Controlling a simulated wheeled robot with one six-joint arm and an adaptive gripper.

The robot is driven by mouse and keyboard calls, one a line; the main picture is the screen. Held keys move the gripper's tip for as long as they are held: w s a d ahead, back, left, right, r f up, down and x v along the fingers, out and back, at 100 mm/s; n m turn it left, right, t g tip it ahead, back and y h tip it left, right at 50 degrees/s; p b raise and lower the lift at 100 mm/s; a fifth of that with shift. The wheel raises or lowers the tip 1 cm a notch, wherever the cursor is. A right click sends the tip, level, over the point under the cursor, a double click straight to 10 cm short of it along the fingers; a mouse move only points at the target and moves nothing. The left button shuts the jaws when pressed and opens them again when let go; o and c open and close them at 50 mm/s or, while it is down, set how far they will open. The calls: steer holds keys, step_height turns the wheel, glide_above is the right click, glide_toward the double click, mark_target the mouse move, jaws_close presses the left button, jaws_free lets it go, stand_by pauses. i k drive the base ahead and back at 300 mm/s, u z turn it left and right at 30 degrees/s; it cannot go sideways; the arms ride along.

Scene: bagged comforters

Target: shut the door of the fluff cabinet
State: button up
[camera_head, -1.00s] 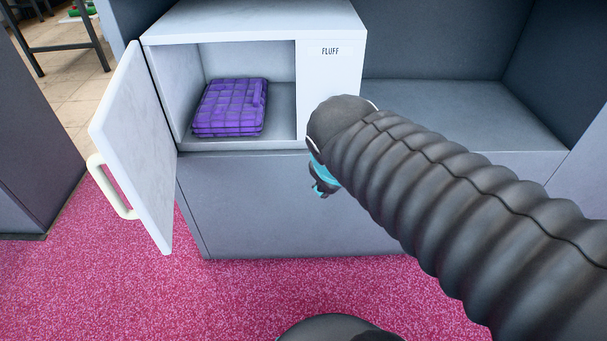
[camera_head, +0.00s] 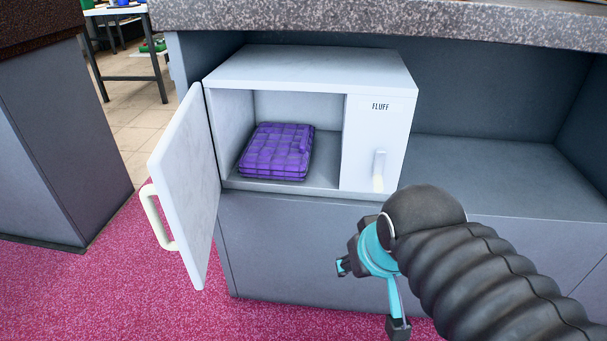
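The white fluff cabinet (camera_head: 310,70) stands on a grey shelf, with the label FLUFF on its right front panel. Its door (camera_head: 190,185) is hinged at the left and stands wide open, with a cream handle (camera_head: 158,217) on its outer face. A folded purple comforter (camera_head: 277,151) lies inside the cabinet. My gripper (camera_head: 370,295) is below and to the right of the cabinet, in front of the grey base, well apart from the door. Its two fingers are spread, with nothing seen between them.
A small handle or lever (camera_head: 379,170) is on the right panel. A speckled counter (camera_head: 400,22) overhangs the shelf. A grey cabinet block (camera_head: 60,150) stands at the left. The pink carpet (camera_head: 130,290) in front of the door is clear.

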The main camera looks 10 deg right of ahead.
mark_target(182, 167)
steer(key=z, duration=1.95)
steer(key=k, duration=1.25)
steer(key=u, duration=1.9)
steer(key=i, duration=0.5)
steer(key=z, duration=0.05)
